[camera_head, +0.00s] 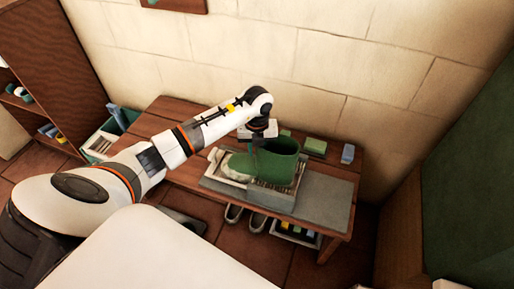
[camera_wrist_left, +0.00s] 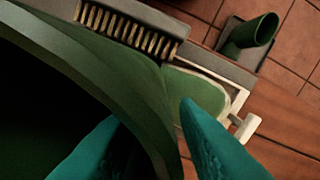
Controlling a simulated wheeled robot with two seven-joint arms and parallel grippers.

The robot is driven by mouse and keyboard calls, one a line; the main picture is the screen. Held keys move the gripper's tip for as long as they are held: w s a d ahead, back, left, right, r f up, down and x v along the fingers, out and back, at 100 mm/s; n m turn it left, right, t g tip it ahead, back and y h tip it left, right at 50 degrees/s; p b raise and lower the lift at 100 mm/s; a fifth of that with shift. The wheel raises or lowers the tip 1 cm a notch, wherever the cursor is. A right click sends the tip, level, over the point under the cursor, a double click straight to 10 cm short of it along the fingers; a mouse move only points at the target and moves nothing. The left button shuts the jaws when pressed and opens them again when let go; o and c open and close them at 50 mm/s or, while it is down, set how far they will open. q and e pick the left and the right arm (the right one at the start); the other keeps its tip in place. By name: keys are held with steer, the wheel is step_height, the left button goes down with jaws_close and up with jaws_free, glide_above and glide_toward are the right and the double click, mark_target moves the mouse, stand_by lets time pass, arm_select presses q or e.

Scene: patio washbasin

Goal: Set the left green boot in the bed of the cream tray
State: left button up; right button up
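A green boot (camera_head: 272,163), which I take to be the left green boot, is at the cream tray (camera_head: 212,184) on the bench, its toe to the left. Whether its sole rests on the tray bed is hidden. My left gripper (camera_head: 260,139) is at the boot's top opening. In the left wrist view the boot's wall (camera_wrist_left: 110,75) passes between the teal fingertips (camera_wrist_left: 152,120), which appear shut on it. The boot's toe (camera_wrist_left: 196,92) shows inside the tray's pale rim. My right gripper is not in view.
A bristle brush (camera_wrist_left: 128,28) lies beside the boot. Another green boot (camera_wrist_left: 252,33) stands on a grey tray on the floor. A grey mat (camera_head: 325,200) covers the bench's right end. Shoes (camera_head: 245,216) are below.

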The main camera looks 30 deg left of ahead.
arm_select(q)
steer(key=shift+o, duration=0.6)
steer(key=shift+f, duration=0.1)
